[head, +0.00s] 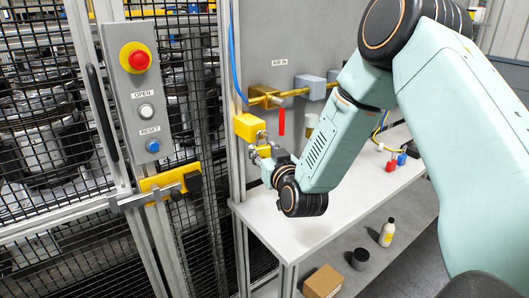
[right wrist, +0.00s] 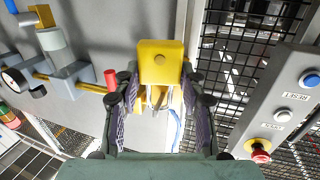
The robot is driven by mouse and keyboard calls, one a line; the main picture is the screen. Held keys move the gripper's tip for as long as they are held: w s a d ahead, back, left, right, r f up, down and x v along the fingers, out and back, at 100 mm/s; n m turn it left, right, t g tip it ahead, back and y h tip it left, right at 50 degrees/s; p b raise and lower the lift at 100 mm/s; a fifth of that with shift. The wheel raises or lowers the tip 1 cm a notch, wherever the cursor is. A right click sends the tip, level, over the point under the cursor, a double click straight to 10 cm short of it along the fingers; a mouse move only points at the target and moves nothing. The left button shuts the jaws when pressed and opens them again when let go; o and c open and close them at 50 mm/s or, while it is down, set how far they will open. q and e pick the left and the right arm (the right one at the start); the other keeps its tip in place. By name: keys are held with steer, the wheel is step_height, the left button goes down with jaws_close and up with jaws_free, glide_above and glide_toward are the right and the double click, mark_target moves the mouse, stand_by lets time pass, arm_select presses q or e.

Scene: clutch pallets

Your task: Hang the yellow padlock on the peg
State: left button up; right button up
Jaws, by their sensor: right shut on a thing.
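The yellow padlock (head: 248,126) is up near the grey panel, above the left end of the white bench. My right gripper (head: 263,146) is shut on it. In the right wrist view the yellow body (right wrist: 160,58) stands between the two fingers (right wrist: 157,95), with metal shackle parts below it in the picture. I cannot make out the peg in either view. My left gripper is not in view.
A brass air valve (head: 266,97) with a red handle (head: 281,122) is just above the padlock. A control box (head: 140,105) with buttons and a yellow latch (head: 168,184) stand left by the mesh fence. Small red and blue items lie on the bench (head: 345,192).

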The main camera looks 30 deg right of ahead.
steer(key=shift+d, duration=0.1)
steer(key=shift+w, duration=0.1)
steer(key=o, duration=1.3)
steer(key=v, duration=1.2)
steer(key=shift+f, duration=0.1)
